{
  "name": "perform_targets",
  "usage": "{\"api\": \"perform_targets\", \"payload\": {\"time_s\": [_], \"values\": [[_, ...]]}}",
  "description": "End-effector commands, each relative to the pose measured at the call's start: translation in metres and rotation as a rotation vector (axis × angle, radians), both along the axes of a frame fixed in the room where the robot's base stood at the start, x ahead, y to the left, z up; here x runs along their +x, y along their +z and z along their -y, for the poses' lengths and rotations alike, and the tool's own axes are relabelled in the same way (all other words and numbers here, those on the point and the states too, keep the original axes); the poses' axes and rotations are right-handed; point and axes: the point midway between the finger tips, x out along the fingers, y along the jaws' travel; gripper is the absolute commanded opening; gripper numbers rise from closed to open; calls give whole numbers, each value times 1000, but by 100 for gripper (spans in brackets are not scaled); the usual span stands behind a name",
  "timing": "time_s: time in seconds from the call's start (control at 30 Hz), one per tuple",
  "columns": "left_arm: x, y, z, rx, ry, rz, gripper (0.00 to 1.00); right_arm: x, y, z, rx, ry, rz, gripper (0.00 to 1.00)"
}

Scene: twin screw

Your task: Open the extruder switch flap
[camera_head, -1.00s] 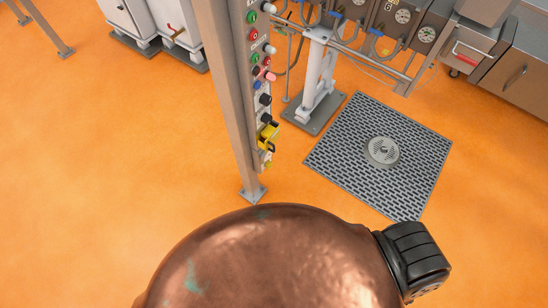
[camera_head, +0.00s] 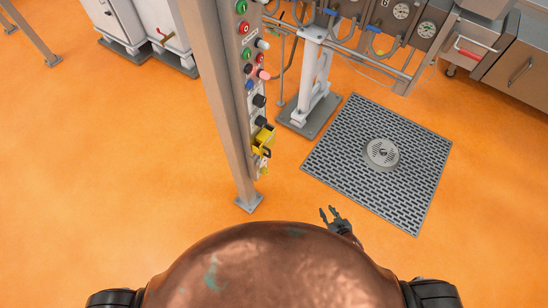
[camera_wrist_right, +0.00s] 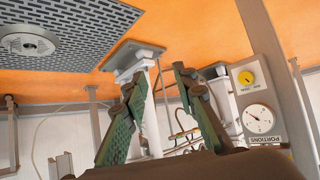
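A yellow flap (camera_head: 263,139) sits low on the control panel of an upright post in the head view. It has a dark part at its lower right edge; whether it is open is too small to tell. My right gripper (camera_head: 329,211) is just beyond the copper-coloured dome of my body, right of and below the flap and well apart from it. Its two fingers are spread with nothing between them. They also show, with green pads, in the right wrist view (camera_wrist_right: 158,82), where the flap does not appear. My left gripper is not in view.
The grey post (camera_head: 215,90) carries several coloured buttons and knobs above the flap. A floor grate (camera_head: 400,180) with a round drain lies to the right. A white stand (camera_head: 311,80) and machines with dials are behind. Orange floor around the post is clear.

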Motion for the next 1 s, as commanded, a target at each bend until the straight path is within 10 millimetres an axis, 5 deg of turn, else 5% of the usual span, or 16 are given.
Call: {"api": "perform_targets", "payload": {"time_s": [0.03, 0.17, 0.3, 0.4, 0.57, 1.0], "values": [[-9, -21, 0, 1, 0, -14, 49, 40, 29, -26, 43, 52, 108, 26], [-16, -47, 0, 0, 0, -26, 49, 101, 128, -96, 164, 198, 339, 26], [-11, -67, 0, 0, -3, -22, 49, 115, 215, -160, 271, 355, 496, 26], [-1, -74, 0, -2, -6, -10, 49, 111, 253, -188, 318, 434, 555, 26], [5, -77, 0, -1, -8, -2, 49, 110, 277, -209, 346, 484, 587, 26], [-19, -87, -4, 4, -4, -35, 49, 155, 277, -251, 345, 482, 587, 26]]}}
